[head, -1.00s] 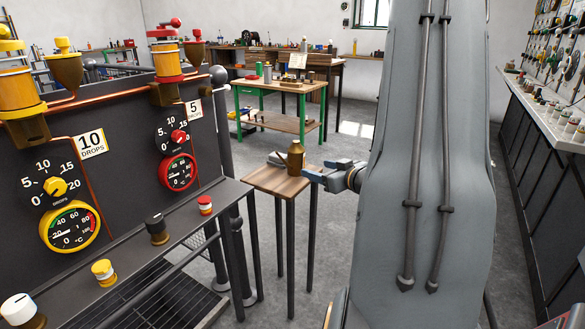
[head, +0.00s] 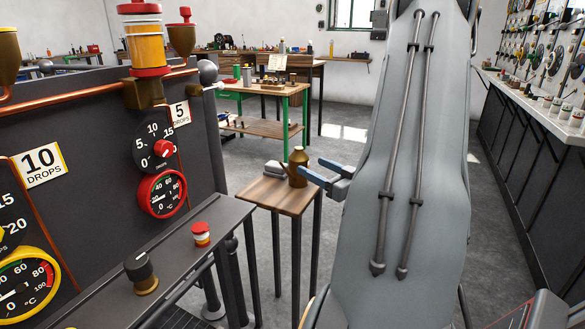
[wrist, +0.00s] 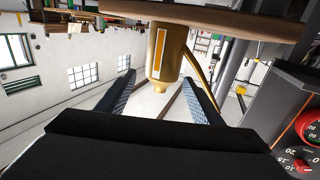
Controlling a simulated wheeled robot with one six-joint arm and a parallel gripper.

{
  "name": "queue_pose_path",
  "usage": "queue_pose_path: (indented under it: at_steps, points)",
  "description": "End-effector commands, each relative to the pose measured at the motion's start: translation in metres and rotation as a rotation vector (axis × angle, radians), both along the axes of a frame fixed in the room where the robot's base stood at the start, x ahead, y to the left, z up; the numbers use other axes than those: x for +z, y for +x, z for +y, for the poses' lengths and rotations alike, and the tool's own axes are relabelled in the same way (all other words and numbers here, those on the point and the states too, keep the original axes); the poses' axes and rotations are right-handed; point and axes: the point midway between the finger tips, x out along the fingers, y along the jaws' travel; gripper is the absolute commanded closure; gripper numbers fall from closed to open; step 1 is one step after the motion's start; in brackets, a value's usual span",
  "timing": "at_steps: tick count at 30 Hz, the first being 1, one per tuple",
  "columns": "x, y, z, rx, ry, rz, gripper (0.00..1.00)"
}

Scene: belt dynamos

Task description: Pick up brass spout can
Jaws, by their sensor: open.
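The brass spout can (head: 297,170) stands upright on a small wooden-topped stand (head: 268,198). My gripper (head: 313,170) is open and empty, level with the can and just to its right in the head view, with its fingertips close to it.
A grey object (head: 274,166) lies on the stand beside the can. The dark dynamo panel (head: 85,130) with its gauges and ledge stands close on the left. A green-legged workbench (head: 265,90) is behind. Open floor lies between the stand and the right-hand counter (head: 535,115).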

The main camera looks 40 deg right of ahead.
Motion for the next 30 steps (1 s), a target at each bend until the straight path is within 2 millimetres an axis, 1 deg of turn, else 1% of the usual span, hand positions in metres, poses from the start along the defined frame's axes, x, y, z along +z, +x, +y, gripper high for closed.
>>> queue_pose_path:
  at_steps: [3,10,15,18,21,25,26,30]
  points:
    - [0.000,0.016,0.005,0.011,0.000,0.001,0.40]
    - [0.000,0.036,0.007,0.014,-0.001,0.001,0.40]
    - [-0.001,0.061,0.006,0.012,0.000,0.001,0.40]
    - [-0.001,0.071,0.006,0.011,0.000,0.001,0.40]
    - [0.000,0.074,0.004,0.008,0.000,0.001,0.40]
    - [0.000,0.074,0.004,0.007,0.000,0.001,0.40]
    - [0.000,0.074,0.004,0.007,0.000,0.001,0.42]
    - [0.000,0.073,0.004,0.007,0.000,0.001,0.65]
